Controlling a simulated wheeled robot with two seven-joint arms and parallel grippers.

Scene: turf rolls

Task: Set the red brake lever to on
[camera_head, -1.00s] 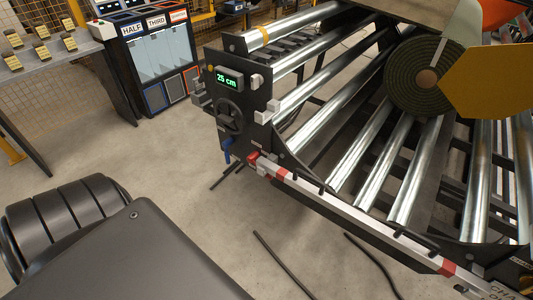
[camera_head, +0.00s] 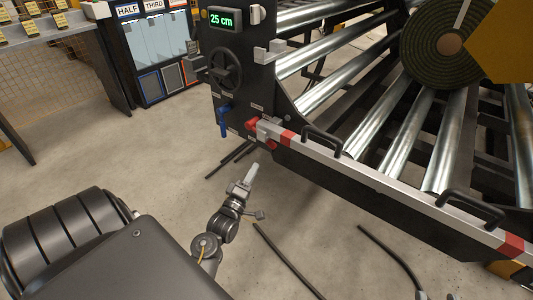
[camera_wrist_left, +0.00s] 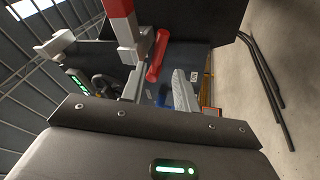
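The red brake lever (camera_head: 252,124) sits at the near left corner of the roller machine, beside the white-and-red rail end. In the left wrist view its red handle (camera_wrist_left: 158,56) appears just beyond the fingertips, towards the top of the picture. My left gripper (camera_head: 251,173) is below the lever in the head view, apart from it and pointing up towards it. In the left wrist view its two fingers (camera_wrist_left: 158,88) are spread with nothing held. What seem to be the tips of my right gripper (camera_head: 435,296) just show at the bottom edge; its opening is unclear.
A blue handle (camera_head: 223,116) hangs left of the red lever, under a black handwheel (camera_head: 225,69) and a "25 cm" display (camera_head: 221,19). Black handles (camera_head: 322,139) stand along the rail (camera_head: 370,174). A turf roll (camera_head: 431,45) lies on the rollers. Dark cables lie on open floor.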

